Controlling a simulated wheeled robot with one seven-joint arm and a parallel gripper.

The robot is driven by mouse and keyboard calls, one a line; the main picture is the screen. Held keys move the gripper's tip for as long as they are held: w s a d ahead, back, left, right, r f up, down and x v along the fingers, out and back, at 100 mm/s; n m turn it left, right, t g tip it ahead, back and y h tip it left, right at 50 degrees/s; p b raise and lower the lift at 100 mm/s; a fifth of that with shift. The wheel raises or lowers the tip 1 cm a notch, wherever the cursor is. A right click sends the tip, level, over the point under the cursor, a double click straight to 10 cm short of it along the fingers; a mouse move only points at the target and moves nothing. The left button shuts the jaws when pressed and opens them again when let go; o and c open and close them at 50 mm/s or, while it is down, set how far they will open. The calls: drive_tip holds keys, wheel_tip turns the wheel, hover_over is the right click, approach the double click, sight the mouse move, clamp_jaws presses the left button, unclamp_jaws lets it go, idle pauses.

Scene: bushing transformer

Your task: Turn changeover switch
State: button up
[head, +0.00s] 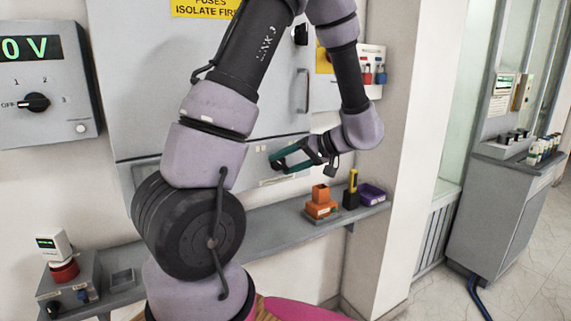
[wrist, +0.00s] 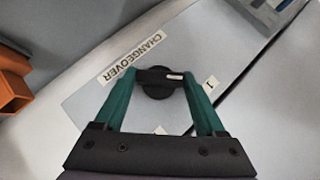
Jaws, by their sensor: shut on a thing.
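The changeover switch (wrist: 157,91) is a round black knob with a bar-shaped handle on a light grey panel. In the wrist view a white label reading CHANGEOVER (wrist: 133,60) lies beside it, and a small label marked 1 (wrist: 211,83) sits to its right. My gripper (wrist: 160,75) has teal fingers, one at each end of the bar, and is shut on the switch handle. In the head view my gripper (head: 282,161) is at the lower front of the grey cabinet (head: 217,125). The switch is not clear to see there.
A voltmeter box (head: 45,80) is on the wall at left. A grey console (head: 495,205) stands at right.

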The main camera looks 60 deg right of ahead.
drive_tip(key=shift+s+d+f+m+t+y, duration=0.1)
drive_tip(key=shift+f+m+t+y, duration=0.05)
drive_tip(key=shift+m+t+y, duration=0.35)
drive_tip(key=shift+d+f+m+t+y, duration=0.1)
drive_tip(key=shift+m+t+y, duration=0.3)
drive_tip(key=shift+m+t, duration=0.2)
drive_tip(key=m+t, duration=0.2)
drive_tip(key=m+t+y, duration=0.1)
drive_tip(key=m+t, duration=0.1)
drive_tip(key=f+m+t, duration=0.1)
drive_tip(key=m+t, duration=0.1)
drive_tip(key=shift+a+y, duration=0.1)
drive_tip(key=shift+y, duration=0.3)
drive_tip(key=m+t+h, duration=0.2)
drive_tip(key=m+t, duration=0.1)
drive_tip(key=m, duration=0.2)
drive_tip(key=shift+a+f, duration=0.1)
drive_tip(key=shift+m+t+h, duration=0.3)
drive_tip(key=shift+m+h, duration=0.1)
drive_tip(key=shift+m, duration=0.1)
drive_tip(key=o, duration=1.3)
